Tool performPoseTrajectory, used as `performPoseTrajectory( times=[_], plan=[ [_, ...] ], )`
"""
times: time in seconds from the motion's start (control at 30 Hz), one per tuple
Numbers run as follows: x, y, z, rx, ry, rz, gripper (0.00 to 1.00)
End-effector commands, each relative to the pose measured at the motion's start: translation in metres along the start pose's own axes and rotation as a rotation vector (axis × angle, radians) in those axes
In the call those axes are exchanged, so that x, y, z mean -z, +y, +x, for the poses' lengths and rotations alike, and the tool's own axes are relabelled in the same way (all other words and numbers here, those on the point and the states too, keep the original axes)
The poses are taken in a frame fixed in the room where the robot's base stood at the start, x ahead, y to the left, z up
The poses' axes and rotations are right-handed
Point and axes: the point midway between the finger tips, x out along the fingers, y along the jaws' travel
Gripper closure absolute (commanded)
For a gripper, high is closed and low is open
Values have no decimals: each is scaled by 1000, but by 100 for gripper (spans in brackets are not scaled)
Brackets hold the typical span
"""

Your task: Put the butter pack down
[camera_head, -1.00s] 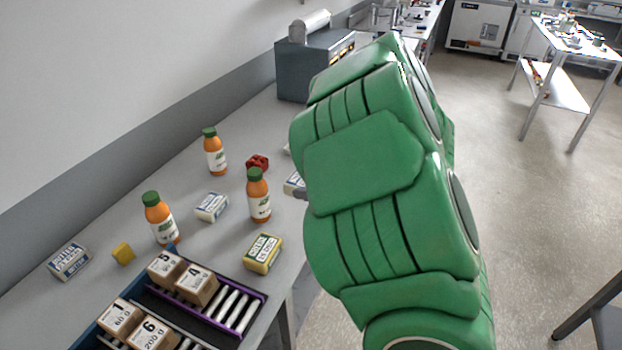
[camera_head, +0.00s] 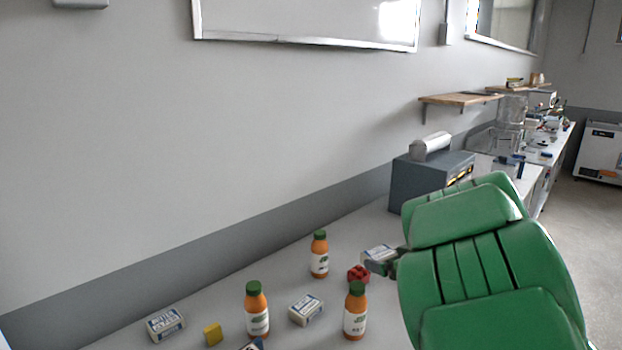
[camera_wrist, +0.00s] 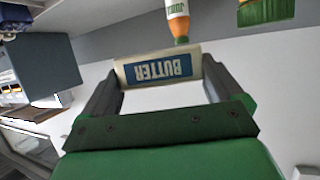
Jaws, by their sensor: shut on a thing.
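My gripper (camera_wrist: 160,78) is shut on a white and blue butter pack (camera_wrist: 158,68), with one dark finger at each end of it in the wrist view. The word BUTTER appears upside down there. In the head view the held pack (camera_head: 379,253) is just left of my green arm, behind and right of a red block (camera_head: 358,274). Part of the gripper (camera_head: 382,266) shows in front of it. I cannot tell whether the pack touches the grey bench (camera_head: 225,302).
Similar packs lie at front left (camera_head: 165,323) and centre (camera_head: 306,309). Orange bottles stand behind (camera_head: 320,254), in front (camera_head: 256,310) and at right (camera_head: 355,312). A yellow block (camera_head: 212,334) is at the front. A grey machine (camera_head: 425,180) stands behind the held pack.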

Motion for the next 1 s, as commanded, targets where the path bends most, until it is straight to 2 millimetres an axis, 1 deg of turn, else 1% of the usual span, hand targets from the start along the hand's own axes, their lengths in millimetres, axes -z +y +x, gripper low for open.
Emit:
performPoseTrajectory(
  times=[0.03, 0.2, 0.4, 0.6, 0.77, 1.0],
  plan=[
    [9, -4, 8, -14, 1, 4, 47],
    [32, -8, 29, -82, 1, 34, 47],
    [52, -13, 45, -146, -1, 59, 47],
    [61, -16, 52, -177, 0, 72, 47],
    [63, -11, 56, -232, -1, 96, 47],
    [69, 0, 60, -409, -2, 168, 47]
  ],
)
